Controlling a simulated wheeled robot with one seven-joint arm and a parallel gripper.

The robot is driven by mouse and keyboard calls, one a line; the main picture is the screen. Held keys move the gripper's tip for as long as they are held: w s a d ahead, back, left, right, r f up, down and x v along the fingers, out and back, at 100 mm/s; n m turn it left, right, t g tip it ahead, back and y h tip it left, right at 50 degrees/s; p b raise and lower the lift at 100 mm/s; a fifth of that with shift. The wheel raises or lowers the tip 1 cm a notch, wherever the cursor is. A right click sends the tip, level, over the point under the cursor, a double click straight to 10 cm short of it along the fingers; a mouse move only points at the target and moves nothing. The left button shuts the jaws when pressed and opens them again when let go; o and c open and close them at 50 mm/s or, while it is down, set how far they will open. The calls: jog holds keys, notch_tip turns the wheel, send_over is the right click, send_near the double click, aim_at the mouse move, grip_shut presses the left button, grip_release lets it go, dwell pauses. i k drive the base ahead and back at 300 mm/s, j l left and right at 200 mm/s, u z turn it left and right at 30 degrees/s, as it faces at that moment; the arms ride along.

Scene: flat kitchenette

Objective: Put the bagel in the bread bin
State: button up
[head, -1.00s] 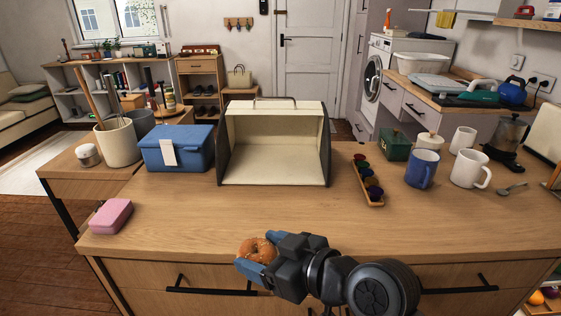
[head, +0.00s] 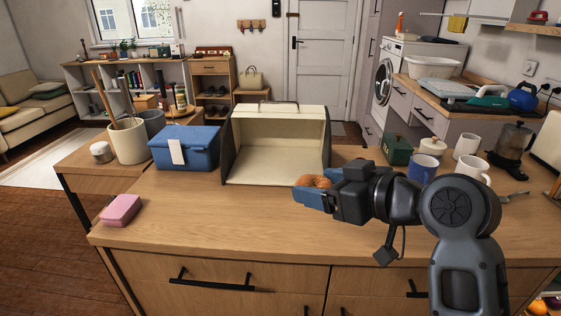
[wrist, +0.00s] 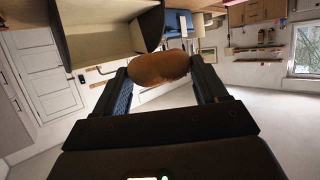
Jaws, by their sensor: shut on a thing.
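The bagel (head: 314,181) is brown and round, and my gripper (head: 312,192) is shut on it. In the wrist view the bagel (wrist: 160,68) sits between the two blue-padded fingers (wrist: 160,88). The bread bin (head: 276,165) is a cream box with dark sides, standing open at the front on the counter, and its inside looks empty. In the head view my gripper holds the bagel in front of the bin's right side, above the counter. The bin (wrist: 105,35) also shows at the upper left of the wrist view, apart from the bagel.
A blue box (head: 187,150) stands left of the bin, and a pink block (head: 121,210) lies at the front left. A green box (head: 398,151) and several mugs stand to the right, partly behind my arm. The counter's front middle (head: 230,220) is clear.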

aim_at(266, 165)
jog(key=i, duration=1)
